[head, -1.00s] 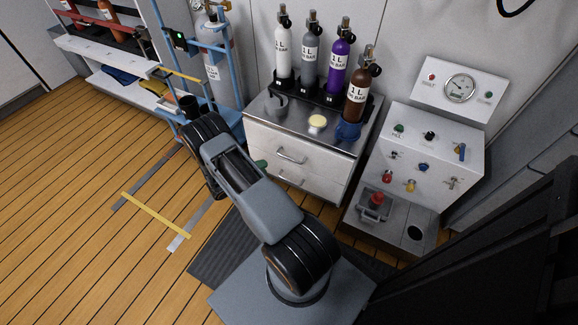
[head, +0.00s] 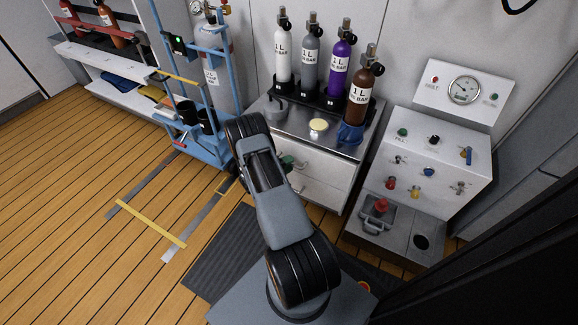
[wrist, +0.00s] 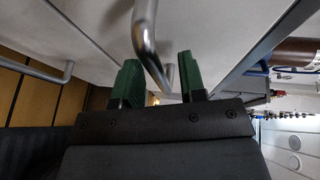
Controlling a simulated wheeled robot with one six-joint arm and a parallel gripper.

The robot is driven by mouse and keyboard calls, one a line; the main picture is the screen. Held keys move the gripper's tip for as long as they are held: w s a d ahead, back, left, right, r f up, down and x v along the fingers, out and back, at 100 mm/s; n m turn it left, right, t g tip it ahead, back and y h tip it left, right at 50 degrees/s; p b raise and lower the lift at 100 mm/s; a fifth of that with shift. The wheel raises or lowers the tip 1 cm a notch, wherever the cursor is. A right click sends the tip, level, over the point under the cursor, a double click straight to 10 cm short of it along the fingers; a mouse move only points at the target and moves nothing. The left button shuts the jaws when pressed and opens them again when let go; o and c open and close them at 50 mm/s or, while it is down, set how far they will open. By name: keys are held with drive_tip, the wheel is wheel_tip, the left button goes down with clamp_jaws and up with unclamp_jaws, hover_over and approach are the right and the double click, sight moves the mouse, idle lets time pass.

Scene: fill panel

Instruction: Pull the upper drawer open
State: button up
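The white cabinet's upper drawer (head: 330,168) is under the steel worktop in the head view and looks shut. Its metal bar handle (wrist: 147,40) crosses the middle of the wrist view. My gripper (wrist: 157,82) is open, with its two green fingers on either side of this handle. The bar lies between them, closer to the left finger, and I cannot tell whether it touches. In the head view my gripper (head: 288,162) is mostly hidden behind my arm. The lower drawer's handle (wrist: 45,69) shows at the left of the wrist view.
Several small gas cylinders (head: 337,72) stand on the worktop, with a yellow-topped round item (head: 318,125) and a blue item (head: 350,133). A blue cylinder trolley (head: 203,143) is left of the cabinet. A control panel unit (head: 428,170) stands close on the right.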

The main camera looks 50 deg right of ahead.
drive_tip(key=shift+d, duration=0.3)
clamp_jaws()
idle(0.3)
